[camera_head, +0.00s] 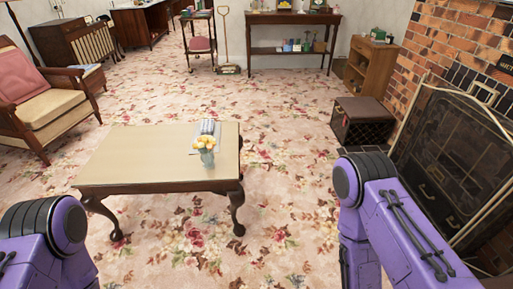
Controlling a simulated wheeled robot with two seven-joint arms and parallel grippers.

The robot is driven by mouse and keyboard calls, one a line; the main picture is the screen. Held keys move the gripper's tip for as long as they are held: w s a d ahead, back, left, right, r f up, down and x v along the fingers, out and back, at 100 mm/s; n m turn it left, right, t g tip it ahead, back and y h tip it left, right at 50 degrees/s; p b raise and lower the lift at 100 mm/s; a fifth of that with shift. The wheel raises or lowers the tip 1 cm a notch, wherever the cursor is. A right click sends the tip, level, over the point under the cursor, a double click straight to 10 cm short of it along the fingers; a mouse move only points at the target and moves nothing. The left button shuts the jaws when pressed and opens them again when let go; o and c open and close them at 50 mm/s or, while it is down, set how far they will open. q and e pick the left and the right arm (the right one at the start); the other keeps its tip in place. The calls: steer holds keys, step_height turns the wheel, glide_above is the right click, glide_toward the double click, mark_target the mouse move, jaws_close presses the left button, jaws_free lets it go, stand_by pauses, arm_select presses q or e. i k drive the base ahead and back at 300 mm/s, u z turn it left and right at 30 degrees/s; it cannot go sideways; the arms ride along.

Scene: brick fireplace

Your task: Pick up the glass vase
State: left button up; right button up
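A small glass vase (207,158) with yellow flowers in it stands upright near the front right edge of a low wooden coffee table (140,160). The table has a pale top and dark curved legs. Parts of my two purple arms show at the lower left and lower right of the head view, apart from the table. Neither gripper is in the picture.
A grey-and-white object (208,127) lies just behind the vase on the table. A wooden armchair (42,105) with a pink cushion stands at left. A fireplace screen (455,155) and a dark box (362,121) are at right. Floral carpet around the table is clear.

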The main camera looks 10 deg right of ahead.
mark_target(207, 155)
steer(key=z, duration=0.15)
steer(key=i, duration=0.9)
steer(key=z, duration=0.05)
